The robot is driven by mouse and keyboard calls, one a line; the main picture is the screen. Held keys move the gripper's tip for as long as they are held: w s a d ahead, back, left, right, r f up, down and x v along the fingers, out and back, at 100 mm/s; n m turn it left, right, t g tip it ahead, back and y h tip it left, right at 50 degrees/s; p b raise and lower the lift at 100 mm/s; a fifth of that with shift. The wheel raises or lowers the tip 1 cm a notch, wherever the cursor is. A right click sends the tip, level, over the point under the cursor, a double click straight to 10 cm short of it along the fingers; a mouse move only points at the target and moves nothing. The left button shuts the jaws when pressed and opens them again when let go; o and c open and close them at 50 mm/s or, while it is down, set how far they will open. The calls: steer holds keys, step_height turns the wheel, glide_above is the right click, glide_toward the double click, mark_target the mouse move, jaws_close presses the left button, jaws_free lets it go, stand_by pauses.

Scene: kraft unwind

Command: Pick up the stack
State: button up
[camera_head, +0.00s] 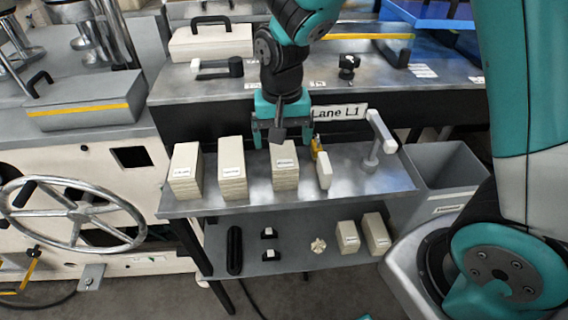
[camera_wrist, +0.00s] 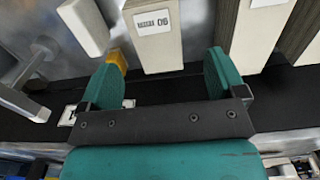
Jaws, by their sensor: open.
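Three cream block-like stacks with white labels stand in a row on the upper shelf in the head view: a left stack (camera_head: 186,172), a middle stack (camera_head: 232,170) and a right stack (camera_head: 285,168). My gripper (camera_head: 282,139) is open and empty, pointing down just above and behind the right stack. In the wrist view, the stack with a label ending in "06" (camera_wrist: 154,48) lies between and beyond the fingertips of my gripper (camera_wrist: 165,65). I cannot tell whether a finger touches it. The task does not say which stack.
A white block (camera_head: 324,171) and a yellow piece (camera_head: 317,150) stand close right of the right stack. A white-topped post (camera_head: 380,135) stands farther right on the shelf (camera_head: 345,185). A "Lane L1" sign (camera_head: 338,113) is behind. Two cream blocks (camera_head: 347,236) stand on the lower shelf.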

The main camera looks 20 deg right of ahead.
mark_target(284, 154)
step_height(284, 154, down, 8)
steer(key=shift+s+d+r+p, duration=0.1)
steer(key=shift+r+p, duration=0.15)
steer(key=shift+p, duration=0.25)
steer(key=c, duration=1)
